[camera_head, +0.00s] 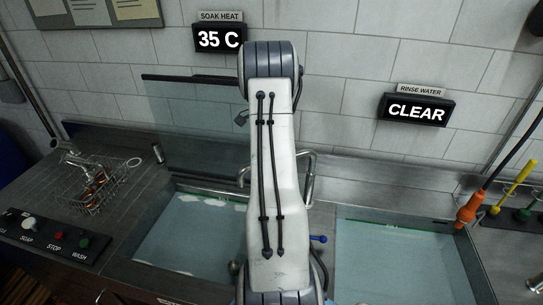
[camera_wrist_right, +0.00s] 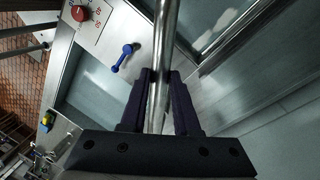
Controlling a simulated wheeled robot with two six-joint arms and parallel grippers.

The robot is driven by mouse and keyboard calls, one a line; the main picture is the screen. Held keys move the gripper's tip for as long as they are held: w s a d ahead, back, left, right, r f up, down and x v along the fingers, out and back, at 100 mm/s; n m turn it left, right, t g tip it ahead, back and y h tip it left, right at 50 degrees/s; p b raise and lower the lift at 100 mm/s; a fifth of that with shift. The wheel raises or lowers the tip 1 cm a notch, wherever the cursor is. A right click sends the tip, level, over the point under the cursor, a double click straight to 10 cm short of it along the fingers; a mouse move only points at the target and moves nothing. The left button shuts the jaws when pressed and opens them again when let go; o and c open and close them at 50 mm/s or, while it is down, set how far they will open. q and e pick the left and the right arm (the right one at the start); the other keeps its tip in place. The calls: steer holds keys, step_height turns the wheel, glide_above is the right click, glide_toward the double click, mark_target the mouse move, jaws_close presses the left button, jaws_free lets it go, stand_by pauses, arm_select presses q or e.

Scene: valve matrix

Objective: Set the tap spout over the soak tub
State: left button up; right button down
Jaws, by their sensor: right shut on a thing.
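The tap spout is a bent metal pipe; part of it (camera_head: 311,178) shows beside my arm in the head view, near the divider between the tubs. In the right wrist view the spout (camera_wrist_right: 166,40) runs between the dark fingers of my right gripper (camera_wrist_right: 162,82), which is shut on it. The soak tub (camera_head: 190,235) is at the left, holding pale water with some foam. My arm hides part of the spout and my right gripper in the head view, so I cannot tell which tub the spout end is over. My left gripper is out of view.
The rinse tub (camera_head: 400,265) with pale water is at the right. A blue lever (camera_head: 318,239) sits between the tubs. A wire basket (camera_head: 97,188) and a button panel (camera_head: 48,235) are at the left. An orange-handled hose tool (camera_head: 469,208) is at the right.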

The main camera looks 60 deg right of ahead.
steer(key=shift+d, duration=0.2)
stand_by(0.3)
steer(key=c, duration=0.7)
jaws_free()
steer(key=shift+o, duration=0.2)
steer(key=shift+w, duration=0.1)
steer(key=shift+w+r, duration=0.1)
steer(key=shift+r, duration=0.15)
step_height(320, 180, up, 10)
steer(key=w+d+b, duration=0.1)
steer(key=b, duration=0.1)
steer(key=shift+w, duration=0.25)
steer(key=shift+f, duration=0.1)
